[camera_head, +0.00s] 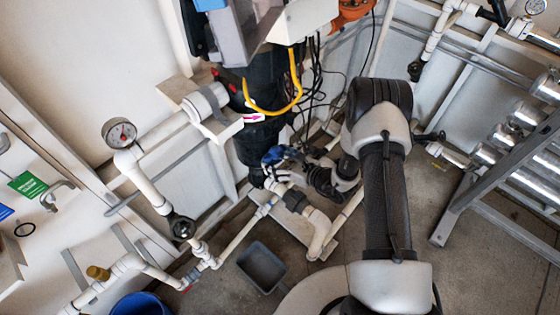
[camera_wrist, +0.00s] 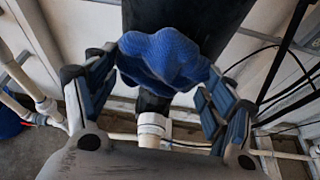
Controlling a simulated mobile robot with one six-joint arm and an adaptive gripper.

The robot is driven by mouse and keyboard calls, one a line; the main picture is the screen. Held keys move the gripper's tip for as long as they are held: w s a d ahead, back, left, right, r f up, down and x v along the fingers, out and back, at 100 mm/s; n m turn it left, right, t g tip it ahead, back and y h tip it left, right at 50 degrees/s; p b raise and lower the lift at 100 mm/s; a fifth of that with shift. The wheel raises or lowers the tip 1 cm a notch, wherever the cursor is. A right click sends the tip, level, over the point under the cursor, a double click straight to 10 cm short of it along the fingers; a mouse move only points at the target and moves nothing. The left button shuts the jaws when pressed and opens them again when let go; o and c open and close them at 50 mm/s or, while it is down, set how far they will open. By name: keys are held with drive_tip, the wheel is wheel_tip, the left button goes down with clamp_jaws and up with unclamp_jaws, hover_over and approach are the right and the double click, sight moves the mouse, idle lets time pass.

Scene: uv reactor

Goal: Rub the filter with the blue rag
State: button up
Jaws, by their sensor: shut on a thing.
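My gripper (camera_wrist: 164,80) is shut on the blue rag (camera_wrist: 163,58), which is bunched between its fingertips in the wrist view. The rag shows as a small blue patch (camera_head: 273,156) in the head view. Directly behind it stands a dark upright cylinder (camera_wrist: 190,15), which appears to be the filter; it is the black housing (camera_head: 262,135) in the head view. The rag overlaps the cylinder's lower part in the picture. I cannot tell whether they touch. The rag hides part of the cylinder.
White pipes (camera_head: 318,230) run below the cylinder. A yellow hose (camera_head: 273,110) loops across its upper part, and dark cables hang to its right. A grey bin (camera_head: 261,266) and a blue bucket (camera_head: 141,304) stand on the floor. A metal frame (camera_head: 475,190) stands at right.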

sight(284, 152)
drive_tip(key=shift+w+a, duration=0.3)
drive_tip(key=shift+a, duration=0.05)
drive_tip(key=shift+d, duration=0.1)
drive_tip(key=w+d+b, duration=0.2)
drive_tip(key=w, duration=0.1)
drive_tip(key=shift+d, duration=0.3)
drive_tip(key=shift+s, duration=0.15)
drive_tip(key=shift+s+a+r, duration=0.1)
drive_tip(key=shift+s+a, duration=1.2)
drive_tip(key=shift+a, duration=0.2)
drive_tip(key=s+d, duration=0.4)
drive_tip(key=shift+d, duration=0.15)
